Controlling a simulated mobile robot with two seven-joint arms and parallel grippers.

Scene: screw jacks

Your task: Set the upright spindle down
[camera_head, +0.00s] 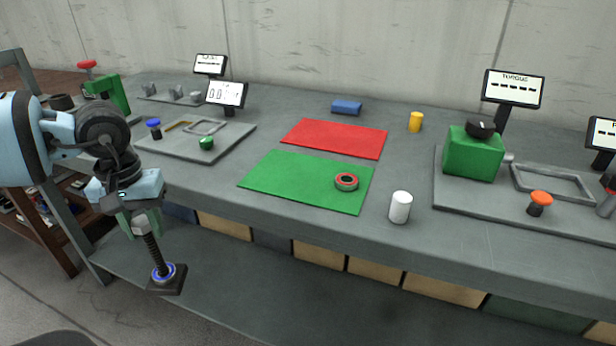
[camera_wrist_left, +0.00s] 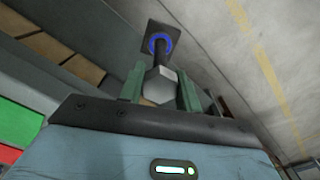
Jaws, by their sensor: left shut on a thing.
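My left gripper (camera_head: 139,222) is shut on the top of the spindle (camera_head: 153,246), in front of the bench's front edge at the left. The spindle is a dark threaded rod with a light hex head and a square dark foot with a blue ring at its lower end. It hangs nearly upright, tilted a little. In the left wrist view the spindle (camera_wrist_left: 160,52) extends away from the fingers (camera_wrist_left: 160,90), its hex head between them. I cannot tell whether the foot touches anything below. My right gripper is not in view.
The grey bench (camera_head: 300,235) holds a green mat (camera_head: 290,180) with a red-rimmed ring (camera_head: 346,182), a red mat (camera_head: 335,138), a white cylinder (camera_head: 400,207) and a yellow cylinder (camera_head: 415,122). A tray (camera_head: 225,140) stands left, a green block (camera_head: 472,155) right.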

